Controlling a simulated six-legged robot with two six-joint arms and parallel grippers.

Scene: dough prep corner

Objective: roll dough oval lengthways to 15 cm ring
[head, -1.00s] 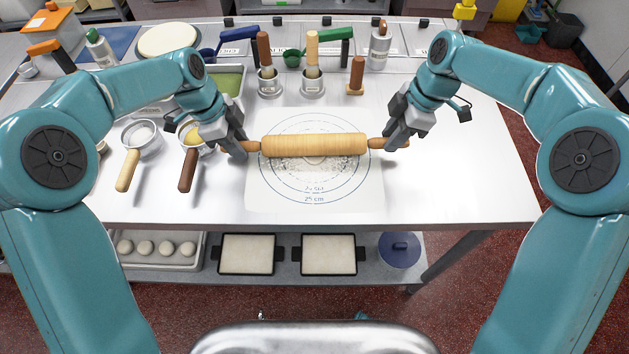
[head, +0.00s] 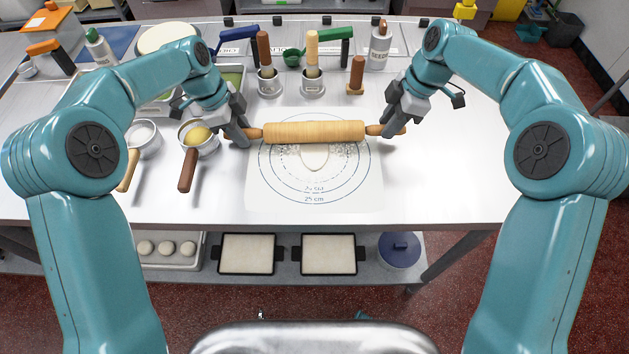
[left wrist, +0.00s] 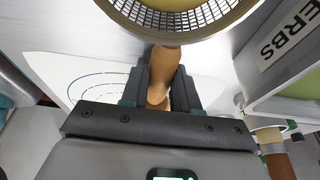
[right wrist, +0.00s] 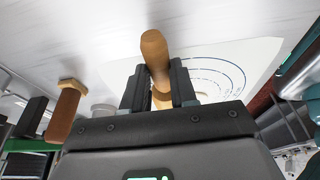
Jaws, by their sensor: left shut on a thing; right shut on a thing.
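The wooden rolling pin (head: 314,132) lies level across the upper part of the ringed mat (head: 262,197). My left gripper (head: 246,136) is shut on its left handle, which also shows between the fingers in the left wrist view (left wrist: 163,75). My right gripper (head: 388,131) is shut on its right handle, also seen in the right wrist view (right wrist: 156,60). The pale dough (head: 315,158) shows just in front of the pin, inside the rings, with flour around it. Its far part is hidden under the pin.
A sieve with a dark handle (head: 188,170), holding a yellow ball, stands close beside my left gripper. Wooden-handled tools in metal cups (head: 313,86) and an upright wooden tool (head: 356,76) stand behind the mat. The table right of the mat is clear.

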